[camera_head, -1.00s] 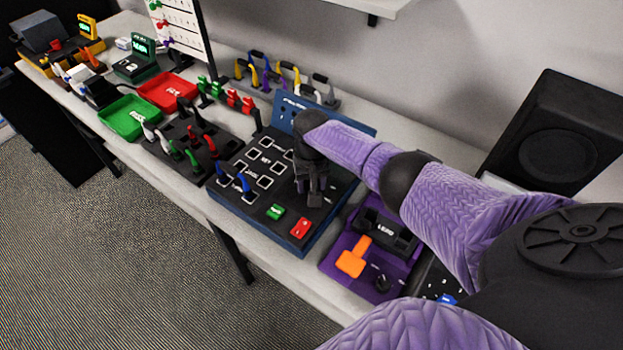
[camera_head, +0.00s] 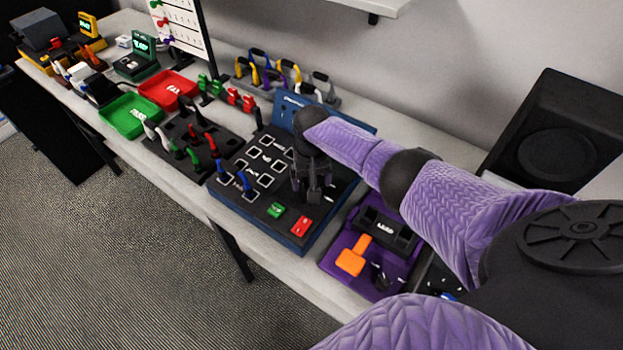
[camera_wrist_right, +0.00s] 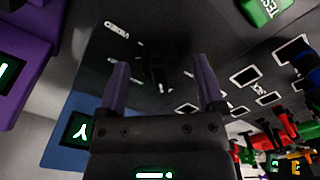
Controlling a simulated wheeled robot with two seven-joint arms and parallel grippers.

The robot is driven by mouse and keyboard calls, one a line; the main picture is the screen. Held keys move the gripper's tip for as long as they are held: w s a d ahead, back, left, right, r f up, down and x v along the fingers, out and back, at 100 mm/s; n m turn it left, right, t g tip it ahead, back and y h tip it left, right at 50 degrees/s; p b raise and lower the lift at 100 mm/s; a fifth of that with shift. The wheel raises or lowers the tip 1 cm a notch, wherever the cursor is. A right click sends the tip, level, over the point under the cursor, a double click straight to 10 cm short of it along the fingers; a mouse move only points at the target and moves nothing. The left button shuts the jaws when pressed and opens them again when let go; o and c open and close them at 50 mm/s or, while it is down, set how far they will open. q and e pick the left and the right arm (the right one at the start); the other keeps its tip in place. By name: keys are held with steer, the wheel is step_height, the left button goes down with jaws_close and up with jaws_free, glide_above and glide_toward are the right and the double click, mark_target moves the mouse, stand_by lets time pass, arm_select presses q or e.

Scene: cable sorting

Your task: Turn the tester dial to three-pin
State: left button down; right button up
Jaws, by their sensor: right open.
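The tester (camera_head: 297,243) is a blue-framed box with a dark top, white outlined squares, a green button (camera_head: 276,210) and a red button (camera_head: 301,226). My right gripper (camera_head: 314,196) hangs over the right part of its top, fingers pointing down. In the right wrist view the gripper (camera_wrist_right: 163,70) is open, with its two purplish fingers apart. A dark dial (camera_wrist_right: 158,73) shows dimly between and beyond the fingers, with small white labels around it. Its pointer setting is too dark to read. In the head view the gripper hides the dial. My left gripper is out of view.
A purple fixture (camera_head: 336,265) with an orange lever stands right of the tester.

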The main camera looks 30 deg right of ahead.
step_height(320, 180, up, 10)
steer(key=p, duration=0.3)
steer(key=shift+f+p, duration=0.2)
steer(key=shift+p, duration=0.2)
